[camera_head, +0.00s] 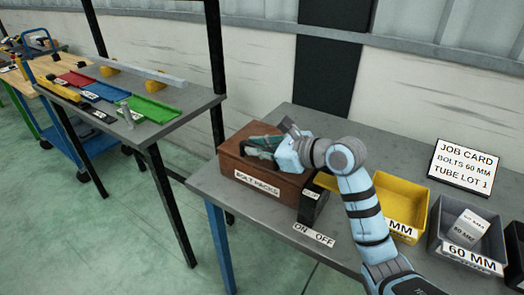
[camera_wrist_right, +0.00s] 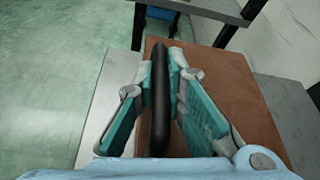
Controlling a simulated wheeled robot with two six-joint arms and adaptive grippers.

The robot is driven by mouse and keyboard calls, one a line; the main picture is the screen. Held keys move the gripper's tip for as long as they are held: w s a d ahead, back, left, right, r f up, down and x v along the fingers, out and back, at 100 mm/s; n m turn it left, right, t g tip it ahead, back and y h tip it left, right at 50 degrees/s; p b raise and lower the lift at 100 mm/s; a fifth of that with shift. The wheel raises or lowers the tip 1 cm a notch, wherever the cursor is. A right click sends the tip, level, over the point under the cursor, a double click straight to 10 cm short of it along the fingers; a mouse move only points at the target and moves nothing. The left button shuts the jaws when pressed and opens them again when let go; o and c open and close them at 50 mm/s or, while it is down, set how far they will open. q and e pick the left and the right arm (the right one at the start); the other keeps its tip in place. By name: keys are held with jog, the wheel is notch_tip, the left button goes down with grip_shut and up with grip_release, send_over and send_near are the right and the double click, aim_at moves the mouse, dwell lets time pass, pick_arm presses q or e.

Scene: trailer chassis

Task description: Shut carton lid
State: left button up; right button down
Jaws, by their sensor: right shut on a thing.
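The brown carton (camera_head: 290,188) with a "BOLT PACKS" label stands on the grey bench at the middle of the head view. My right gripper (camera_head: 257,147) is over its top and hides much of it. In the right wrist view, the gripper (camera_wrist_right: 163,60) is shut on a dark rounded bar (camera_wrist_right: 159,110) that runs between its green fingers. The flat brown top of the carton (camera_wrist_right: 235,95) lies below it. I cannot tell how far the lid stands open. My left gripper is in neither view.
A small black box (camera_head: 312,207) and an "ON OFF" label (camera_head: 313,234) are right of the carton. A yellow bin (camera_head: 402,195), a grey bin (camera_head: 467,235) and a job card (camera_head: 464,167) are further right. Another table (camera_head: 190,98) holds coloured trays at left.

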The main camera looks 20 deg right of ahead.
jog(key=shift+f, duration=0.2)
jog(key=c, duration=1.7)
grip_release()
jog(key=shift+s, duration=0.1)
jog(key=shift+o, duration=0.2)
jog(key=shift+r, duration=0.1)
jog(key=v, duration=1.1)
jog(key=shift+s+d, duration=0.2)
jog(key=shift+s+r, duration=0.25)
